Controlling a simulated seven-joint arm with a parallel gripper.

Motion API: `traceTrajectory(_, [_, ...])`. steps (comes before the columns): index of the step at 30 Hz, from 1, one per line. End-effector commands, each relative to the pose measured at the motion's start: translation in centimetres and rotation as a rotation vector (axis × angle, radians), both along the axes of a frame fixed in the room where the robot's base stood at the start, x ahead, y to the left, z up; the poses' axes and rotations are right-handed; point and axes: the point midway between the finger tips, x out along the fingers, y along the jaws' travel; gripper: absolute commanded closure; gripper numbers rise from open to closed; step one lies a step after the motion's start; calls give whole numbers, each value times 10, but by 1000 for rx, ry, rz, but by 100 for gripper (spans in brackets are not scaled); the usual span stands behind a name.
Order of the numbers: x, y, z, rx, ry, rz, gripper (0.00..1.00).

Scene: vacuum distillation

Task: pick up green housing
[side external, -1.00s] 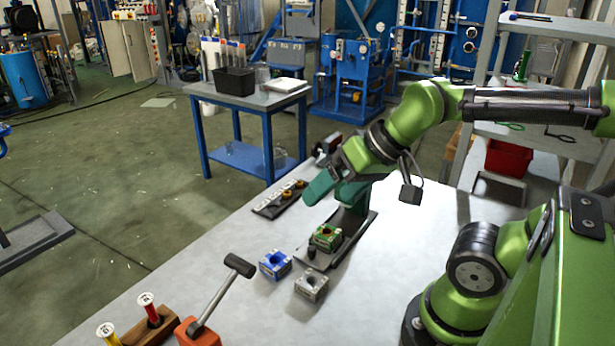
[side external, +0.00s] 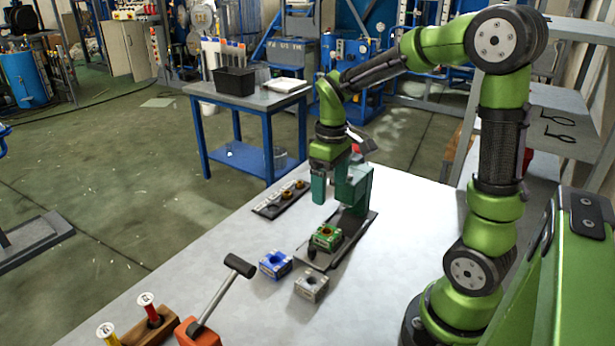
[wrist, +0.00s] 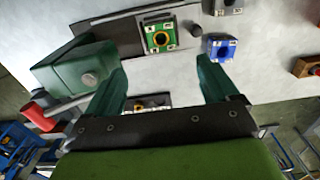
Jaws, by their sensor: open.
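The green housing (side external: 326,238) is a small block with a round central opening. It sits on the dark base plate (side external: 352,241) of a teal press (side external: 358,187). In the wrist view the green housing (wrist: 160,36) shows beyond the fingertips, roughly between them in line. My gripper (side external: 331,196) points down beside the press, behind and above the housing and apart from it. In the wrist view my gripper (wrist: 161,70) has its two green fingers wide apart with nothing held. One finger is hard to separate from the press in the side view.
A blue housing (side external: 276,264) and a grey housing (side external: 311,287) stand near the plate's front. A dark strip with bronze parts (side external: 281,198) lies behind left. A black-headed lever (side external: 225,295) and a wooden block (side external: 150,328) are front left.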

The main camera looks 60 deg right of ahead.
Motion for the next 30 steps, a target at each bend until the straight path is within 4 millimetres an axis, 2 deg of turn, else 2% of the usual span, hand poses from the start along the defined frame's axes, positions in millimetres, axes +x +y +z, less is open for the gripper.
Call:
traceTrajectory(3, [-1, 1, -29, 3, 6, -1, 13])
traceTrajectory(9, [-1, 0, -67, 2, 4, -2, 13])
traceTrajectory(17, [0, 1, -86, 1, 0, -3, 13])
traceTrajectory(25, [1, 1, -125, 2, 1, -3, 13])
traceTrajectory(30, [2, 1, -134, 1, -2, -3, 13])
